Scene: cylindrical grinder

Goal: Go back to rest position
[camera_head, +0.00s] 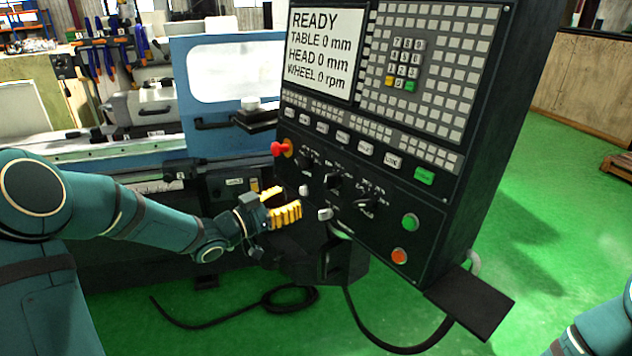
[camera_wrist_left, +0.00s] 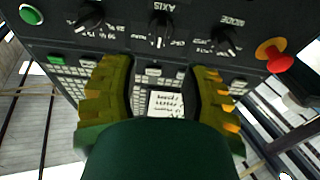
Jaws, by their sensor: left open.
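My left gripper (camera_head: 285,203) has yellow ribbed fingers and is open and empty. In the head view it is in front of the lower left part of the dark control panel (camera_head: 440,215), near a small grey knob. Its arm reaches in from the left. In the left wrist view, the two fingers of the gripper (camera_wrist_left: 165,85) stand apart with the panel behind them. Part of my right arm shows at the lower right edge of the head view; its gripper is out of view.
The panel carries a red mushroom button (camera_head: 280,148), a screen (camera_head: 325,50) reading READY, a green button (camera_head: 410,221) and an orange button (camera_head: 399,255). The blue grinder (camera_head: 190,80) stands behind on the left. A black cable (camera_head: 400,348) hangs to the green floor (camera_head: 560,240).

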